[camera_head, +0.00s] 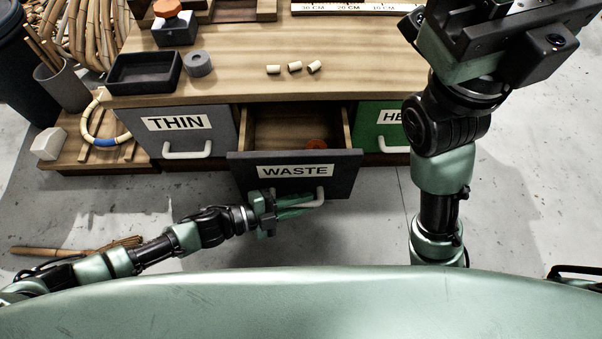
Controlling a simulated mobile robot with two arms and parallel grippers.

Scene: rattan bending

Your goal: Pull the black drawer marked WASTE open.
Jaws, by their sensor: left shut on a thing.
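The black drawer marked WASTE (248,175) is pulled out from the bench between two other drawers. Its wooden inside shows, with a small orange-brown round thing (316,145) near its right side. My left gripper (308,201) is at the drawer's front and shut on its pale handle (320,195). Part of the handle is hidden by the gripper. My right arm rises at the right of the view. Its gripper (490,30) is high over the bench's right side, and its fingertips are not clear to see.
The grey THIN drawer (204,135) and the green drawer (372,127) are shut.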

